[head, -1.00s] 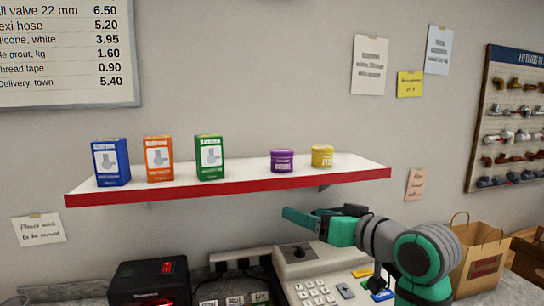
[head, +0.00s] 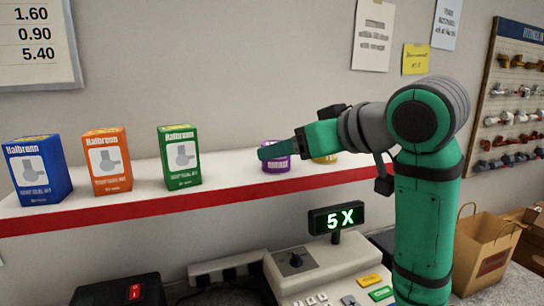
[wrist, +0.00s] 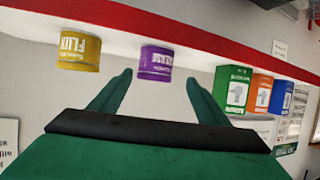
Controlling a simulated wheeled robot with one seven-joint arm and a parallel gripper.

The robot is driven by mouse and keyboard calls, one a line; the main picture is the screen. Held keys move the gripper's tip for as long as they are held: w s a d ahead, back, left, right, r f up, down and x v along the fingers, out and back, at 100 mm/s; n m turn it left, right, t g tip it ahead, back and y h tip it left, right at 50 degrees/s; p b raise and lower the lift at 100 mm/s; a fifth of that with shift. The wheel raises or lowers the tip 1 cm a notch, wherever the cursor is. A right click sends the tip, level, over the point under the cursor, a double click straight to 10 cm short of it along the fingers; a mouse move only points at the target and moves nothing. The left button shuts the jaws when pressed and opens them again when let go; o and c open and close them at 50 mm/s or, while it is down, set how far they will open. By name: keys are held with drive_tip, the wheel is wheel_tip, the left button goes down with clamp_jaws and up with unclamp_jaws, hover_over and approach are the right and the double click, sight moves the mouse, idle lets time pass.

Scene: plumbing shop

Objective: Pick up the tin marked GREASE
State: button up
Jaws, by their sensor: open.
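A purple tin (head: 277,168) stands on the red-edged shelf, partly hidden behind my gripper's finger in the head view. In the wrist view the purple tin (wrist: 155,63) appears upside down, with a white label too small to read surely, though it looks like GREASE. A yellow tin (wrist: 79,49) beside it reads FLUX; in the head view the yellow tin (head: 326,158) is mostly covered by my arm. My gripper (head: 264,152) is open and empty in front of the purple tin. In the wrist view the gripper's fingertips (wrist: 158,80) lie on either side of it, short of it.
On the shelf (head: 110,212) stand a blue box (head: 38,172), an orange box (head: 107,162) and a green box (head: 180,158), left of the tins with a clear gap. Below are a cash register (head: 310,275) with a display (head: 336,218) and a paper bag (head: 484,255).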

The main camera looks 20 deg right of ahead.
sight(279, 166)
drive_tip(key=shift+w+f, duration=0.7)
drive_tip(key=shift+w, duration=0.25)
drive_tip(key=x, duration=0.4)
drive_tip(key=shift+w+d, duration=0.1)
drive_tip(key=shift+d, duration=0.05)
drive_tip(key=c, duration=1.2)
